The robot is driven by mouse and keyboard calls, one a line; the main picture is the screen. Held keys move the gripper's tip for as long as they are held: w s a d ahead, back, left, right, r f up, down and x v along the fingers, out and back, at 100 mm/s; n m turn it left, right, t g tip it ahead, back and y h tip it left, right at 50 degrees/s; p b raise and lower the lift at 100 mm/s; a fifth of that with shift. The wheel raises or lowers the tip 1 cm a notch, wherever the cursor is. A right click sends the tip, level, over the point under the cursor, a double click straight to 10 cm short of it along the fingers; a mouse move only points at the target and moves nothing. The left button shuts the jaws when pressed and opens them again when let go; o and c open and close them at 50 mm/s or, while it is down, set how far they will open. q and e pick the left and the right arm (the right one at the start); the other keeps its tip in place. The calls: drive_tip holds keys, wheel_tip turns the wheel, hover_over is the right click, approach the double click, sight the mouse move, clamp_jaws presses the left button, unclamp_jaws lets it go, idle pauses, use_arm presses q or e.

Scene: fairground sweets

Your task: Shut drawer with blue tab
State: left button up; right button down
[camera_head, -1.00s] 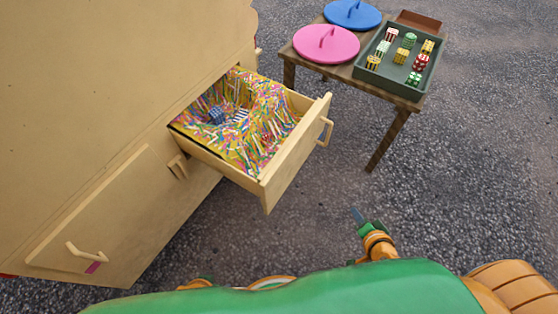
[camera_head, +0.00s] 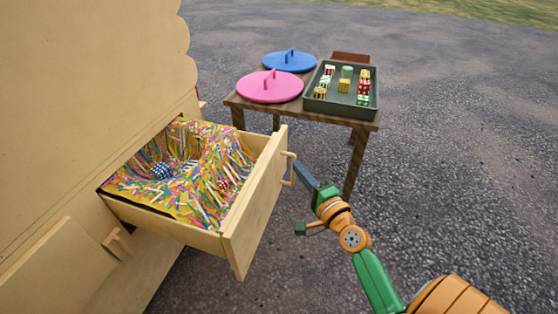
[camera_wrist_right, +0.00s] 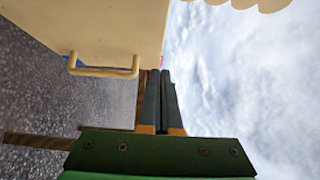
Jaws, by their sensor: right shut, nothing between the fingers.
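The wooden drawer (camera_head: 254,210) is pulled well out of the cabinet and is full of colourful paper shreds. Its pale handle (camera_head: 289,169) is on the outer face and also shows in the right wrist view (camera_wrist_right: 105,71). A small blue patch, seemingly the blue tab (camera_wrist_right: 76,62), shows by the handle there; the head view does not show it. My right gripper (camera_head: 301,170) is shut and empty, its tips close beside the handle. Whether they touch the drawer I cannot tell. In the right wrist view its fingers (camera_wrist_right: 160,74) point toward the drawer front. My left gripper is out of view.
The cabinet (camera_head: 80,90) fills the left side. Blue-and-white patterned pieces (camera_head: 161,171) lie in the shreds. Behind the drawer, a wooden table (camera_head: 240,103) holds a pink lid (camera_head: 262,90), a blue lid (camera_head: 290,63) and a green tray (camera_head: 330,109) of sweets. Gravel to the right is open.

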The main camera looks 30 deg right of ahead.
drive_tip(key=w, duration=0.1)
drive_tip(key=w+a, duration=0.1)
drive_tip(key=w, duration=0.2)
drive_tip(key=shift+a, duration=0.3)
drive_tip(key=shift+w+a+f, duration=0.1)
drive_tip(key=shift+w+a, duration=0.35)
drive_tip(key=shift+w, duration=0.05)
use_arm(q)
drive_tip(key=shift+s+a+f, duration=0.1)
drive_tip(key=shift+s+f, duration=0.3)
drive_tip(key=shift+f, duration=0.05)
